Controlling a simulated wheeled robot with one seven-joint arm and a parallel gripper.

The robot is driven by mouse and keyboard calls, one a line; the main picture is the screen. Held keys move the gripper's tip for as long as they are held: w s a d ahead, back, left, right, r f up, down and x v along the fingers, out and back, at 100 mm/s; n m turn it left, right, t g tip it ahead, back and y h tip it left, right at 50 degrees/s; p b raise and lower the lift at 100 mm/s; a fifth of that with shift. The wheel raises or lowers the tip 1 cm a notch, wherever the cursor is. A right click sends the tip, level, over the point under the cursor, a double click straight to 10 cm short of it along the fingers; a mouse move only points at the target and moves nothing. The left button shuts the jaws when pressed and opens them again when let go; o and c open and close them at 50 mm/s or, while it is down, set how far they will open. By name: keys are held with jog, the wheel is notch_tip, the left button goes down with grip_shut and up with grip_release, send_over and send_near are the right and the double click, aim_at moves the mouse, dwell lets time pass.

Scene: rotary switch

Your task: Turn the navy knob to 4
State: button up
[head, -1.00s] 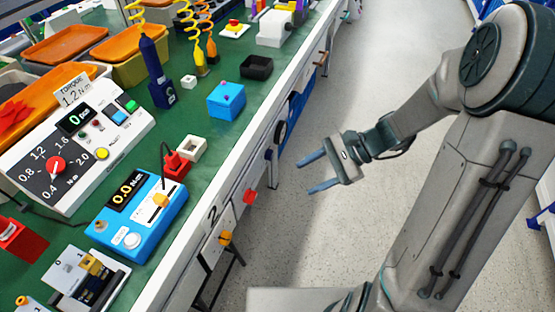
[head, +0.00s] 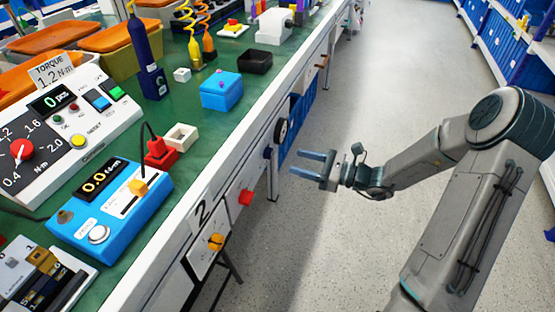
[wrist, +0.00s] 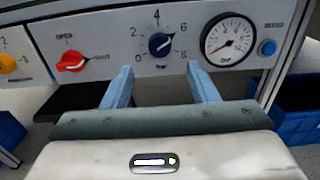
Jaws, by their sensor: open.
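The navy knob (wrist: 161,45) is on the white front panel, inside a scale marked 0, 2, 4, 6 and 8. Its white line seems to point up and right, toward the 6. In the head view the navy knob (head: 267,152) is small on the bench front. My gripper (wrist: 159,70) is open and empty, its blue fingers toward the panel, with the knob between and slightly above the fingertips in the picture. In the head view my gripper (head: 297,164) is right of the knob, with a gap between them.
Left of the navy knob is a red knob (wrist: 72,61), then a yellow knob (wrist: 8,64). Right of it are a round gauge (wrist: 228,40) and a blue button (wrist: 267,47). Blue crates (wrist: 300,105) stand below. The aisle floor (head: 345,240) is clear.

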aim_at(272, 155)
jog(key=b+x, duration=0.1)
jog(key=x, duration=0.6)
jog(key=shift+w+a+b, duration=0.1)
jog(key=shift+a+b, duration=0.15)
jog(key=shift+b, duration=0.15)
jog(key=c, duration=1)
